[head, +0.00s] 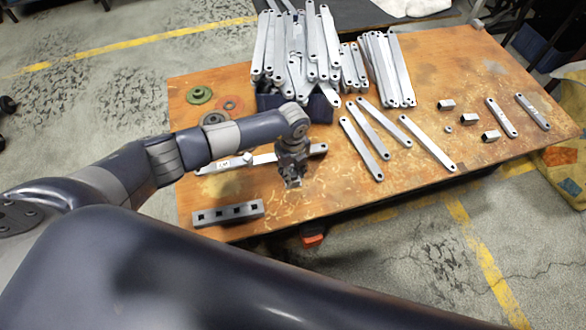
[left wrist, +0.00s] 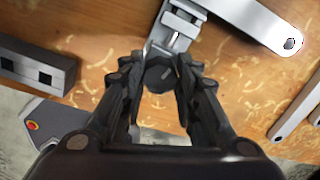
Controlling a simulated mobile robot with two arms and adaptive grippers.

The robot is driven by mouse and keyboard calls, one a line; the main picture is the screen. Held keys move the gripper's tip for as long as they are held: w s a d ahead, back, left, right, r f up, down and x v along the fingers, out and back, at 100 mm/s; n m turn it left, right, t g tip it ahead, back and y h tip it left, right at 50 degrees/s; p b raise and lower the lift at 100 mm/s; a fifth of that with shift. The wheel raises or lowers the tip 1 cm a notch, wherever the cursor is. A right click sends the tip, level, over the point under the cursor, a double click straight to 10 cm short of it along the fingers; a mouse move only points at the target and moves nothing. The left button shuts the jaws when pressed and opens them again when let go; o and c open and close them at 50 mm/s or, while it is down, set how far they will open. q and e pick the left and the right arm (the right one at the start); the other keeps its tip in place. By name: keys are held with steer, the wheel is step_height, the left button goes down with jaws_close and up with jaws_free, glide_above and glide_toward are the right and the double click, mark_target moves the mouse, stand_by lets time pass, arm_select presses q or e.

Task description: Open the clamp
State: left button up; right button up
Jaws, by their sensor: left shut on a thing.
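My left gripper (head: 292,182) reaches down over the front left part of the wooden table (head: 440,100). In the left wrist view, its two fingers (left wrist: 160,88) are closed around a dark faceted knob (left wrist: 160,72). The knob sits at the end of a small grey metal clamp (left wrist: 178,28). The clamp lies against a flat galvanized bar (left wrist: 255,22) with a hole at its end. This bar (head: 318,149) also shows in the head view, partly behind my gripper. The clamp is mostly hidden by my gripper there. My right gripper is not in view.
A grey block with square holes (head: 228,213) lies at the table's front left edge. A dark bin (head: 316,108) heaped with bars stands at the back. Several loose bars and small metal pieces lie to the right. Green (head: 199,95) and orange discs (head: 230,104) lie back left.

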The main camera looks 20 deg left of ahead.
arm_select(q)
steer(key=shift+r+n+p, duration=0.2)
steer(key=shift+n+p, duration=0.5)
steer(key=shift+n, duration=0.4)
steer(key=shift+f+n+p, duration=0.15)
steer(key=shift+n+p, duration=0.35)
steer(key=shift+n, duration=0.6)
steer(key=o, duration=1)
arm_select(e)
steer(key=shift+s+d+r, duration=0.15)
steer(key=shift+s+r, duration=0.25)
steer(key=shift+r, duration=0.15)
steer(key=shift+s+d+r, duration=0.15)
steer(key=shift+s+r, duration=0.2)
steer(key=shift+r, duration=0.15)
